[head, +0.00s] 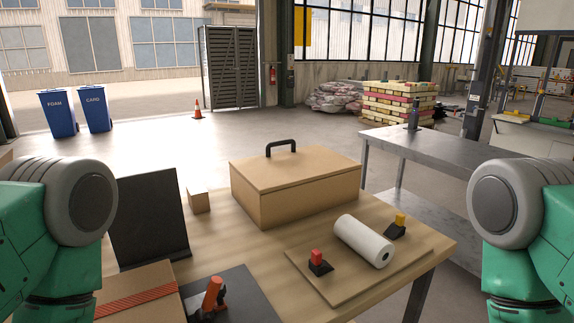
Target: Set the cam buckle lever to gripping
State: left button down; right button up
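An orange lever (212,293) stands tilted on a small dark buckle-like base (202,314) at the bottom of the head view. It sits on a dark plate (245,290) on the table. I take it for the cam buckle, but its details are too small to tell whether it grips. Left of it, a cardboard box (150,282) has an orange-red strap (135,300) across its top. Whether the strap runs into the buckle cannot be seen. Neither gripper is in view; only green and grey parts of my arms show at both sides.
The wooden table (220,235) holds a dark upright panel (150,220), a small block (198,200) and a handled wooden box (290,190). At right, a board (335,292) carries a white roll (363,241), a red-topped clamp (318,264) and a yellow-topped clamp (397,227).

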aim_at(202, 315)
jog(key=k+l, duration=0.1)
jog(key=l, duration=0.3)
jog(key=k+l, duration=0.15)
jog(key=l, duration=0.3)
jog(key=k+l, duration=0.1)
jog(key=l, duration=0.3)
